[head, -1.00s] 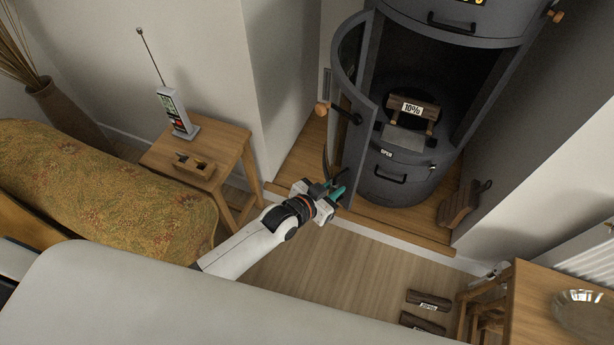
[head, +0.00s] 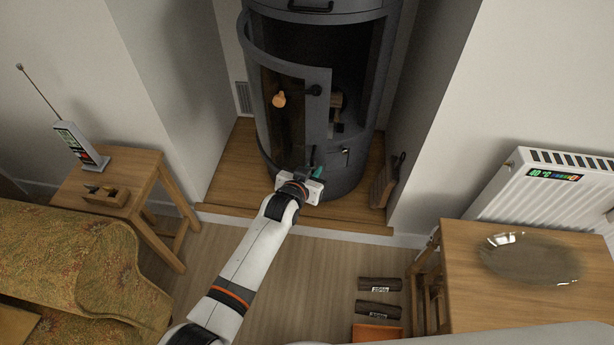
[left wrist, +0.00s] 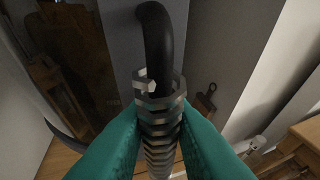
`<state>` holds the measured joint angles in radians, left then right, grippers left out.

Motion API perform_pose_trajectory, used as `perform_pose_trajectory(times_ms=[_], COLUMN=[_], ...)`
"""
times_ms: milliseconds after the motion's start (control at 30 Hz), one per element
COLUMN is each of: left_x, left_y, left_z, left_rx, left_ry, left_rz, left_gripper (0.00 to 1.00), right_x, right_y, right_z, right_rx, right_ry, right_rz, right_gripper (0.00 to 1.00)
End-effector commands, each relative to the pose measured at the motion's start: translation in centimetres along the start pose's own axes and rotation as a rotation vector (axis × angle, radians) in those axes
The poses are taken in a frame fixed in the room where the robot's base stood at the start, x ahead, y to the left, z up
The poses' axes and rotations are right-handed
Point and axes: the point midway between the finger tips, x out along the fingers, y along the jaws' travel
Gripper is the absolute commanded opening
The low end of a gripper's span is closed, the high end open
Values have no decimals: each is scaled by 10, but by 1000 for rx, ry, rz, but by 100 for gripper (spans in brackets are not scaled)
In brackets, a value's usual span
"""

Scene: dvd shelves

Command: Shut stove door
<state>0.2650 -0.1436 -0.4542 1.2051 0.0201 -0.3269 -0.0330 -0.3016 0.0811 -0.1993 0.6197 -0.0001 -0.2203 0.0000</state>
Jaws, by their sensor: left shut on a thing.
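The dark grey cylindrical stove (head: 340,18) stands in the alcove at the back. Its curved door with a glass pane (head: 318,124) stands partly open, and part of the dark interior shows to the right of its edge. My left gripper (head: 313,178) is at the lower free edge of the door. In the left wrist view its teal fingers are shut on a black curved handle with a metal coil (left wrist: 158,100). My right gripper is not in view.
A wooden side table (head: 133,189) with a radio-like device (head: 80,146) stands at left, beside a patterned armchair (head: 70,255). At right are a white radiator (head: 545,185) and a table with a glass dish (head: 530,258). Logs (head: 380,284) lie on the floor.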

Motion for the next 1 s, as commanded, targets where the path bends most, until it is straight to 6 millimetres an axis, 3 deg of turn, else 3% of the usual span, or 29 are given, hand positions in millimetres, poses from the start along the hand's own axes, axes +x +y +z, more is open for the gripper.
perform_pose_trajectory(times_ms=[300,333,400,767,1000], left_x=[0,0,0,-6,-47], left_y=[-1,0,0,0,0], left_z=[-1,-1,-1,0,0], left_rx=[-4,-4,-4,-3,-2], left_ry=[3,3,3,1,3], left_rz=[0,0,0,1,2], left_gripper=[0,22,29,29,29], right_x=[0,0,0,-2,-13], right_y=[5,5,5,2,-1], right_z=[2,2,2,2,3], right_rx=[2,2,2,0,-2], right_ry=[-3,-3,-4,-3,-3], right_rz=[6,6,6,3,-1], right_gripper=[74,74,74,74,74])
